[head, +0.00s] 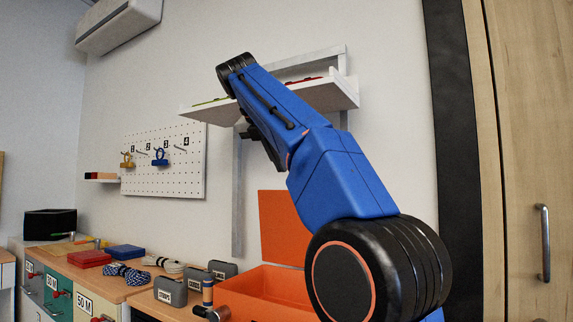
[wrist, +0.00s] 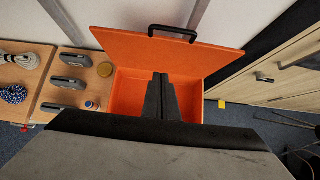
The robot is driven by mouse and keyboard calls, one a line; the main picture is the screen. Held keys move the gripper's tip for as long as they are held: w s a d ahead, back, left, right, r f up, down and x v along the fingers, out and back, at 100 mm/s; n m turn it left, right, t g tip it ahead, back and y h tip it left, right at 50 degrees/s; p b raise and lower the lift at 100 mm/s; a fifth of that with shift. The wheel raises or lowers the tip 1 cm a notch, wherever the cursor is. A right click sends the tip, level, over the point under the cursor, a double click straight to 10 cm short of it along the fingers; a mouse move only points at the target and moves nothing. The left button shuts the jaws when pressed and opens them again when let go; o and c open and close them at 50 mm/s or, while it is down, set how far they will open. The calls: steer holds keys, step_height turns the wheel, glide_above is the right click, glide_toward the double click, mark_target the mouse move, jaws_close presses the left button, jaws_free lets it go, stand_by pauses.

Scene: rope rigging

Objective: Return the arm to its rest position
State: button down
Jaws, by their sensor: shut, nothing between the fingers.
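My gripper (wrist: 161,80) shows in the wrist view with its two dark fingers together and nothing between them. It is over the open orange box (wrist: 127,90), seen from above, and does not appear to touch it. In the head view my blue arm is raised across the middle, in front of the white wall shelf (head: 335,93). The gripper itself cannot be made out clearly there, as the arm covers that area.
The orange box (head: 285,282) has its lid up. Grey cases (head: 171,291), coiled ropes (head: 124,273), a red box (head: 89,258) and a blue box (head: 125,251) lie on the wooden worktop. A pegboard (head: 180,175) hangs behind. A wooden cabinet (head: 525,150) stands at right.

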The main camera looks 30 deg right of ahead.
steer(key=shift+s+a, duration=0.3)
steer(key=shift+a, duration=0.3)
steer(key=shift+s+a, duration=0.25)
steer(key=shift+a, duration=0.3)
steer(key=s+a+f+m+y, duration=0.2)
steer(key=s+a+f+m, duration=0.2)
steer(key=f, duration=1.5)
steer(key=s+a+f+m+y, duration=0.3)
steer(key=s+f+m, duration=0.8)
steer(key=f, duration=0.8)
steer(key=s+a+f+m+t+y, duration=0.1)
steer(key=s+a+f+m+y, duration=0.2)
steer(key=f, duration=1.6)
steer(key=s+a+m, duration=0.2)
steer(key=s+m, duration=0.3)
steer(key=s, duration=0.2)
steer(key=shift+s+a, duration=0.3)
steer(key=shift+a, duration=0.05)
